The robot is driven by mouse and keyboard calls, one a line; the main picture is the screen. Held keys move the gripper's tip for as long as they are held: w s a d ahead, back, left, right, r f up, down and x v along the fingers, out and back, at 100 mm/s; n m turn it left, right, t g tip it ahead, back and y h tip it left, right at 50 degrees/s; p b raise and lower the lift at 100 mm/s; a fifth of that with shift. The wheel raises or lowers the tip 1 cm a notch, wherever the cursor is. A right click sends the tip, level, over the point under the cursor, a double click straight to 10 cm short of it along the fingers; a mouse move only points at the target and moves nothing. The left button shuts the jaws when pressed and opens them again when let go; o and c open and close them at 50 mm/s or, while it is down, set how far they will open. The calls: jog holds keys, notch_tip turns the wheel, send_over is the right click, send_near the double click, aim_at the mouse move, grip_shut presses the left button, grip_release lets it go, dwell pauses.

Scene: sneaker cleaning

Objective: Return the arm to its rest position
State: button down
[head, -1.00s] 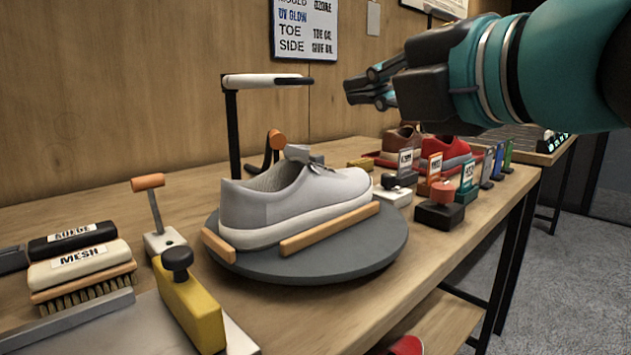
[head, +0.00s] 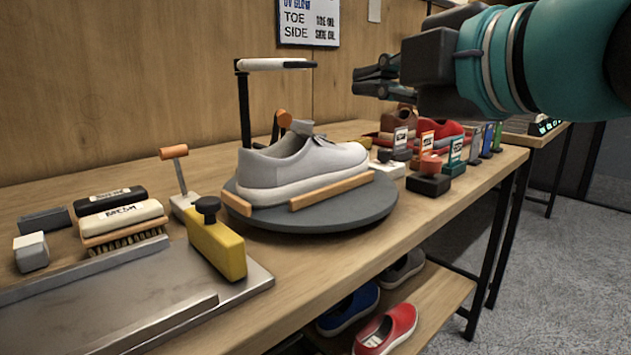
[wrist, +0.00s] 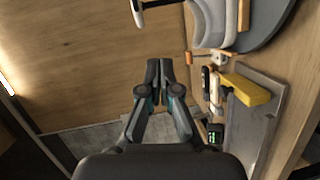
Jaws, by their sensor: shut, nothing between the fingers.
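My gripper (head: 366,81) is in the air at the upper right of the head view, pointing left above the table. Its fingers are together with nothing between them. In the wrist view my gripper (wrist: 166,70) also shows shut and empty. A grey sneaker (head: 302,166) sits on the dark round turntable (head: 350,213) between orange bars. The gripper is apart from it, above and to its right. The sneaker is partly cut off at the top of the wrist view (wrist: 209,25).
A black stand with a white lamp bar (head: 275,64) rises behind the sneaker. Brushes (head: 122,217), a yellow block (head: 217,245) and a metal tray (head: 240,285) lie at left. Labelled stands and a red shoe (head: 443,136) are at right. More shoes (head: 388,330) are on the lower shelf.

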jog(key=d+f+m+g+h, duration=0.1)
jog(key=f+m, duration=0.4)
jog(key=f, duration=0.2)
jog(key=w+d+f+m+g+h, duration=0.1)
jog(key=d+f+m+h, duration=0.1)
jog(key=f+m, duration=0.4)
jog(key=w+d+f+m+g+h, duration=0.1)
jog(key=d+f+m+g, duration=0.1)
jog(key=f+m, duration=0.3)
notch_tip(320, 180, down, 3)
jog(key=shift+d+r+m+h, duration=0.1)
jog(key=shift+d+m+h, duration=0.05)
jog(key=shift+m+h, duration=0.2)
jog(key=s+d+f+m+g+h+p, duration=0.1)
jog(key=s+d+f+m+g, duration=0.1)
jog(key=f, duration=0.7)
jog(key=s+d+f+m+g+h, duration=0.2)
jog(key=s+f+m, duration=0.1)
jog(key=f, duration=0.6)
jog(key=shift+s+d+m+g+p, duration=0.3)
jog(key=shift+s+m+g+p, duration=0.1)
jog(key=shift+s, duration=0.3)
